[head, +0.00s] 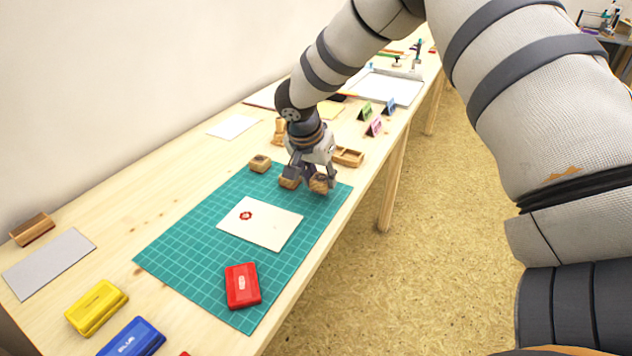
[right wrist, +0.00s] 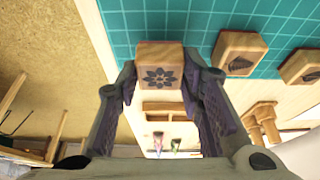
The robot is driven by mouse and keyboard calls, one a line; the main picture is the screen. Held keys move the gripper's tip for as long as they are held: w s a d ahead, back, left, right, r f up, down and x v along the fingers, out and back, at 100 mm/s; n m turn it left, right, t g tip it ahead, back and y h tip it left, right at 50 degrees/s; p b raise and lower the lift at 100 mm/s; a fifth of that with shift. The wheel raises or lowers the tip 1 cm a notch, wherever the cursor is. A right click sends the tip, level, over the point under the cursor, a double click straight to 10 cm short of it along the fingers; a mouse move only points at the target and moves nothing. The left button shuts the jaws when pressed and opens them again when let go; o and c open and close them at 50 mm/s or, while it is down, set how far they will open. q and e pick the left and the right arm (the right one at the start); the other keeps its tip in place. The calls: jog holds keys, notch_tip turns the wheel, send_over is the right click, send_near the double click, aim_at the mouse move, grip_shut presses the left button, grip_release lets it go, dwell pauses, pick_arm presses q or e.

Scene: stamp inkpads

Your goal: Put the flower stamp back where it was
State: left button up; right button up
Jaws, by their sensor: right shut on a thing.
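The flower stamp (right wrist: 160,66) is a small wooden block with a dark flower design on the face turned to the right wrist camera. My right gripper (right wrist: 160,78) is shut on it, one finger on each side. In the head view the held flower stamp (head: 319,184) is at the right edge of the green cutting mat (head: 180,240); any gap beneath it is hard to tell. Two other wooden stamps are close by to its left, one near (head: 288,183) and one farther back (head: 260,163). My left gripper is not in view.
A white card (head: 270,228) with a red print lies on the mat, with a red inkpad (head: 242,286) in front. Yellow (head: 97,307) and blue (head: 132,338) inkpads sit front left. A wooden divided tray (head: 347,157) stands just beyond the gripper, near the table's right edge.

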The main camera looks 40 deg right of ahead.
jog(key=shift+f, duration=0.8)
jog(key=shift+r, duration=0.1)
jog(key=o, duration=1)
jog(key=shift+f, duration=0.2)
jog(key=shift+c, duration=0.2)
